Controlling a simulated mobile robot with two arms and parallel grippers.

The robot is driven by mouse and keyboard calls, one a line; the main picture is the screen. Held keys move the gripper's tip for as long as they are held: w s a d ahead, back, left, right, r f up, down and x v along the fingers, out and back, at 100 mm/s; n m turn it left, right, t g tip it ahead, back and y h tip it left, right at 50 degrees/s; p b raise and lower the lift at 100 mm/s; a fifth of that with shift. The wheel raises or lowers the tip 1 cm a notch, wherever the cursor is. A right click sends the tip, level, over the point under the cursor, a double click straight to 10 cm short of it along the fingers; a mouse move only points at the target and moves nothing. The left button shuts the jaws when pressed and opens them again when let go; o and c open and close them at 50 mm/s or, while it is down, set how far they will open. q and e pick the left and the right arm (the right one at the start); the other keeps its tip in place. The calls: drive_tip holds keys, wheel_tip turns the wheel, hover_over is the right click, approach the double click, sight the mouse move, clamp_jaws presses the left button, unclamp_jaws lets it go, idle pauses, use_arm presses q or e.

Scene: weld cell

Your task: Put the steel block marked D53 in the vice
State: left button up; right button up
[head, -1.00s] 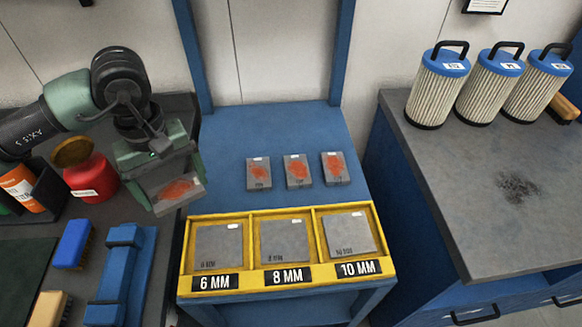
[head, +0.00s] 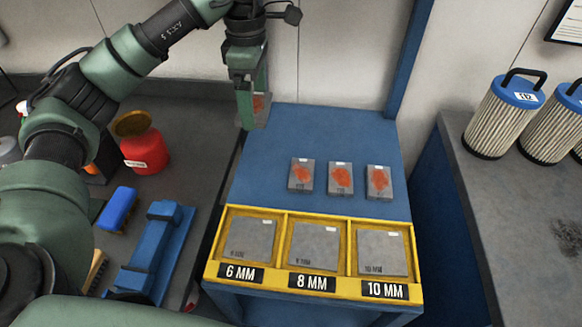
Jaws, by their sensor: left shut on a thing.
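My left gripper (head: 252,112) is shut on a steel block (head: 260,106) with an orange-red patch, above the back left corner of the blue table. The fingers hide most of the block, and no marking on it is readable. Three similar grey blocks with red patches, the left one (head: 301,175), the middle one (head: 340,179) and the right one (head: 379,182), lie in a row on the table; their labels are too small to read. A blue vice (head: 152,252) lies on the dark left bench, clear of the gripper. My right gripper is not in view.
A yellow rack (head: 282,277) with plates marked 6, 8 and 10 MM is at the table's front. Filters (head: 504,115) stand on the right bench. A blue post (head: 404,70) rises behind the table.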

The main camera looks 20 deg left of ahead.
use_arm(q)
drive_tip(key=p, duration=0.4)
approach(262, 173)
wheel_tip(262, 173, down, 5)
drive_tip(key=shift+f, duration=0.15)
drive_tip(key=shift+w+f, duration=0.1)
drive_tip(key=shift+f, duration=0.45)
drive_tip(key=shift+f, duration=0.2)
drive_tip(key=o, duration=1.8)
drive_tip(key=shift+r, duration=0.1)
